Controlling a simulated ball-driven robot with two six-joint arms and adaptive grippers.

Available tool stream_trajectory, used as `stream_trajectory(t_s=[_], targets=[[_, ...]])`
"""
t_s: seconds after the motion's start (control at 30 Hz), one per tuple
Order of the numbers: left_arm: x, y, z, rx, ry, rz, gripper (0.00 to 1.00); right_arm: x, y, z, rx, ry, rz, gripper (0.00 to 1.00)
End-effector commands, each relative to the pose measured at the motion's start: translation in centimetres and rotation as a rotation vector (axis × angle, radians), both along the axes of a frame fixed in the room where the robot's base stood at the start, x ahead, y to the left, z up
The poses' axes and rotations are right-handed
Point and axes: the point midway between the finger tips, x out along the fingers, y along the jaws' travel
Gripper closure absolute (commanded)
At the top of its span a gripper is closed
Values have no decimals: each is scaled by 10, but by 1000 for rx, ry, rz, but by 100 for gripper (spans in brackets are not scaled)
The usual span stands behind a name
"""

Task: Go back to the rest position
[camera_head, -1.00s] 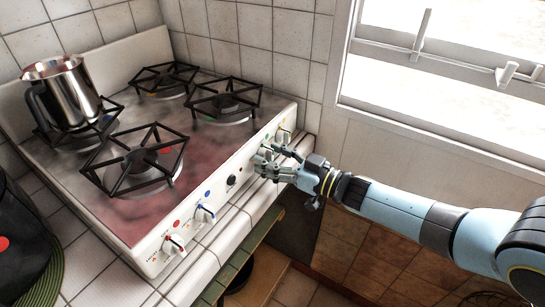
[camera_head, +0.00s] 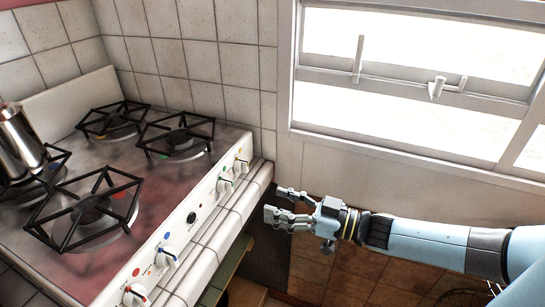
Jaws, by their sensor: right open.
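My right gripper (camera_head: 279,204) is open and empty. It hangs in the air just right of the stove's front edge, apart from the knobs. Its light blue arm comes in from the right. The stove (camera_head: 150,185) is white with a greyish-red top, several black burner grates and a row of knobs on its front panel. A shiny metal pot (camera_head: 20,140) stands on the back left burner, cut off by the left edge of the view. My left gripper is not in view.
A window (camera_head: 400,90) with white frame and handles is at the upper right. White tiled walls stand behind the stove. A tiled ledge (camera_head: 225,225) runs along the stove front. Brown tiles (camera_head: 330,275) lie below my right arm, with free air around the gripper.

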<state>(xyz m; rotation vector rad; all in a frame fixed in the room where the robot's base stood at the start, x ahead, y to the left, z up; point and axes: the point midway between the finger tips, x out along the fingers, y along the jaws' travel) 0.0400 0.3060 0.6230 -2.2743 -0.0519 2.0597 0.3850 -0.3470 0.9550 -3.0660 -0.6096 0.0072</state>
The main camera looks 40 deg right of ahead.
Motion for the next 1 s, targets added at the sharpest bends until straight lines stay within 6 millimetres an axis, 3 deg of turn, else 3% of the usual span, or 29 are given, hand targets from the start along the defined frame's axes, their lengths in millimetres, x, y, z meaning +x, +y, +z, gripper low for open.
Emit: stream_trajectory(t_s=[0.47, 0.57, 0.67, 0.87, 1.0], targets=[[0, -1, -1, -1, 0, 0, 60, 1, 0, -1, 0, 0, 0, 45], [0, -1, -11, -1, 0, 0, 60, 0, 2, -12, 5, 1, -2, 45], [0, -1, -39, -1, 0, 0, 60, -5, 11, -50, 34, 19, -18, 45], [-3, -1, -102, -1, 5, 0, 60, -44, 11, -208, 61, 271, -214, 45], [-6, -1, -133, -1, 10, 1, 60, -93, 12, -314, 3, 511, -343, 45]])
